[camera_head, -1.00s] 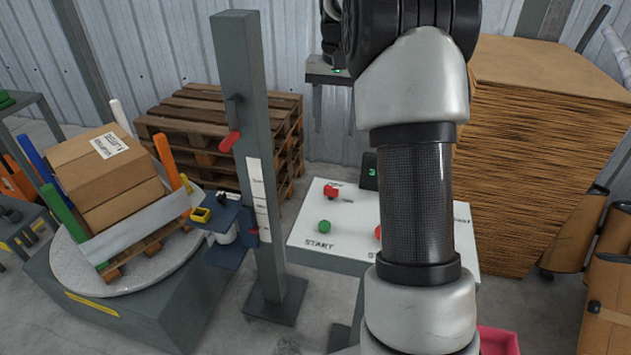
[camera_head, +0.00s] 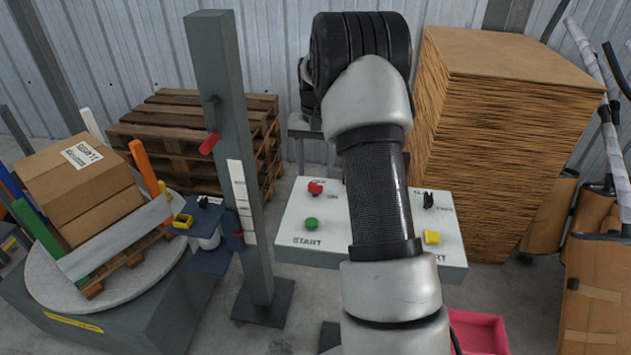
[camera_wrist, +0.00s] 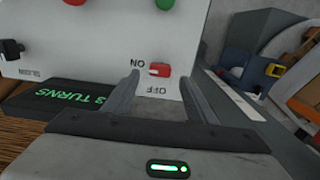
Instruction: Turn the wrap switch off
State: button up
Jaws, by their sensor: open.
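A white control panel (camera_head: 340,235) stands in the middle of the head view. Its red wrap switch (camera_head: 315,187) sits at the upper left, beside ON and OFF lettering. In the wrist view the picture is inverted, and the red switch (camera_wrist: 159,70) shows with ON to its left and OFF below it. My gripper (camera_wrist: 159,76) is open, with one finger on each side of the switch in that view. Whether it touches the switch cannot be told. In the head view my arm hides the gripper and the panel's middle.
A green START button (camera_head: 311,223), a black selector (camera_head: 428,200) and a yellow button (camera_head: 432,238) are on the panel. A grey post (camera_head: 232,150) stands left of it, near the turntable (camera_head: 50,275) with boxes. A cardboard stack (camera_head: 500,130) rises behind right.

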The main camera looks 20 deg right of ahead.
aim_at(316, 184)
notch_tip(316, 184, down, 5)
dwell(0.3)
jog(key=c, duration=1.1)
